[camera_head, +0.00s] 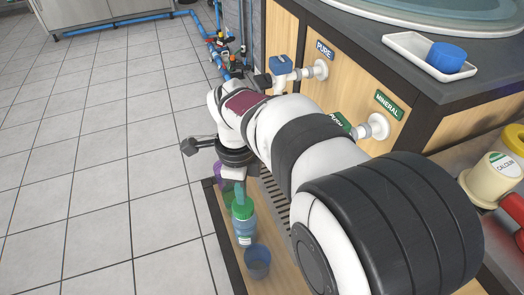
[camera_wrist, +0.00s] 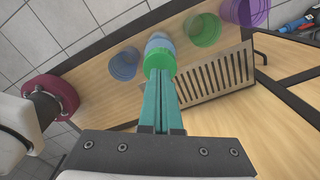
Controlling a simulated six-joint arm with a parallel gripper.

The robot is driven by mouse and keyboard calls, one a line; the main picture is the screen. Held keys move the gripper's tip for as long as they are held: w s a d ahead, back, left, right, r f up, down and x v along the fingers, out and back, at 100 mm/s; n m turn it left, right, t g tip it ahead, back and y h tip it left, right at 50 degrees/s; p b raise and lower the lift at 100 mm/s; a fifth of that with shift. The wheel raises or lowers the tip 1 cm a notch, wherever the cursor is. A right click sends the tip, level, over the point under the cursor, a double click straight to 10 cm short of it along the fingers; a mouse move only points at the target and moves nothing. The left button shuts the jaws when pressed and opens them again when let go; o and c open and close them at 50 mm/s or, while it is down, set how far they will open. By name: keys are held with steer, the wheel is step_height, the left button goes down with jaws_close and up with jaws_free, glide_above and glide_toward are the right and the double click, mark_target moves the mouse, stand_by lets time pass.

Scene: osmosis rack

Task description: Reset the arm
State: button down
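My arm reaches down over the wooden bench strip beside the cabinet. My gripper (camera_head: 241,203) points down, and in the wrist view its two teal fingers (camera_wrist: 160,73) lie side by side with only a thin gap, so it looks shut. The fingertips overlap the green top (camera_wrist: 160,60) of a blue container (camera_wrist: 158,42) that stands on the strip. The same container (camera_head: 244,228) shows in the head view below the fingers. I cannot tell whether the fingers touch it, and no held object shows clearly.
Near the container stand a blue cup (camera_head: 257,262), a green cup (camera_wrist: 204,30) and a purple cup (camera_wrist: 240,10). A slotted drain (camera_wrist: 215,75) lies beside them. PURE (camera_head: 281,66) and MINERAL (camera_head: 372,126) taps jut from the cabinet. The tiled floor at left is clear.

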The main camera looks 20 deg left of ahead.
steer(key=shift+f, duration=0.9)
stand_by(0.3)
steer(key=shift+r, duration=3.55)
steer(key=shift+d, duration=0.15)
steer(key=s+d+r+n, duration=0.1)
steer(key=s+d+n, duration=0.1)
steer(key=d, duration=0.5)
steer(key=s+d+r+n, duration=0.1)
steer(key=s+d+n, duration=0.2)
steer(key=d, duration=0.5)
steer(key=s+d+f+n+y, duration=0.1)
steer(key=s+d+f+n, duration=0.3)
steer(key=s+d, duration=0.6)
steer(key=shift+s+f+y, duration=0.25)
steer(key=shift+f+y, duration=0.15)
